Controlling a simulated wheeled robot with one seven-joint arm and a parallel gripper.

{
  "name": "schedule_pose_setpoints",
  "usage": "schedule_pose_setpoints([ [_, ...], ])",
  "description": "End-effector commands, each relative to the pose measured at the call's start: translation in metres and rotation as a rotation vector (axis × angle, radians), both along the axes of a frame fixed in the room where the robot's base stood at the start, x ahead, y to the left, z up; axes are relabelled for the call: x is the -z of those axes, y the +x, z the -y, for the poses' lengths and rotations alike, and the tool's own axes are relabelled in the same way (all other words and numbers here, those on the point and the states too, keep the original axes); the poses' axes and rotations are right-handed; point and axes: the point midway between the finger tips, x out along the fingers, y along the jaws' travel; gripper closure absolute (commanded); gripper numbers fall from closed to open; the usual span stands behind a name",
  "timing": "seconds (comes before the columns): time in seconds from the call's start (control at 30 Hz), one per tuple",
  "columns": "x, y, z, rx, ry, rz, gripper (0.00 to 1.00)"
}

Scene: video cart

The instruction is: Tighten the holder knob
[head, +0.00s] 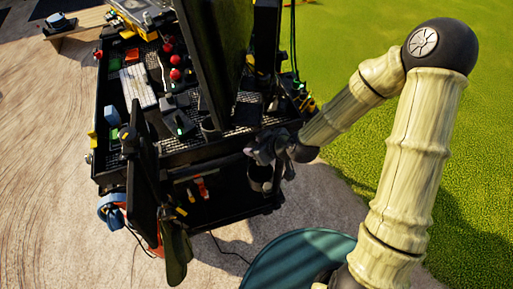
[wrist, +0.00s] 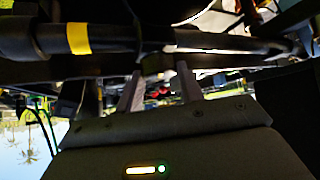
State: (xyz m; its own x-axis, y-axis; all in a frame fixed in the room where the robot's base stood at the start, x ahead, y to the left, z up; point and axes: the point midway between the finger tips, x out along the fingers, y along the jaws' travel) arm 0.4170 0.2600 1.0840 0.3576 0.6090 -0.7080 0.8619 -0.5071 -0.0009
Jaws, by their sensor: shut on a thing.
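My gripper (head: 264,152) is at the cart's near right corner, against the dark frame just above a black cup-shaped holder (head: 262,180). In the wrist view, the two pale fingers of my gripper (wrist: 158,78) reach up to a dark horizontal bar (wrist: 110,40) with a yellow band (wrist: 78,38). The fingers stand a little apart, shut on a small dark part under the bar, which I take to be the holder knob (wrist: 154,64). The knob is mostly hidden by the fingers and shadow, and in the head view my gripper covers it.
The black video cart (head: 150,160) carries a tall monitor (head: 215,60), a smaller tilted screen (head: 143,180) and a pale keyboard (head: 138,86). Cables hang at its right side. A teal round surface (head: 300,262) is at the bottom. Open grass (head: 350,60) lies to the right.

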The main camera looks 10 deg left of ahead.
Motion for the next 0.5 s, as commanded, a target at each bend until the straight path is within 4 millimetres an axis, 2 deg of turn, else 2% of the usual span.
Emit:
schedule_pose_setpoints([
  [0.5, 0.0007, -0.0036, -0.0056, 0.414, 0.004, 0.008, 0.86],
])
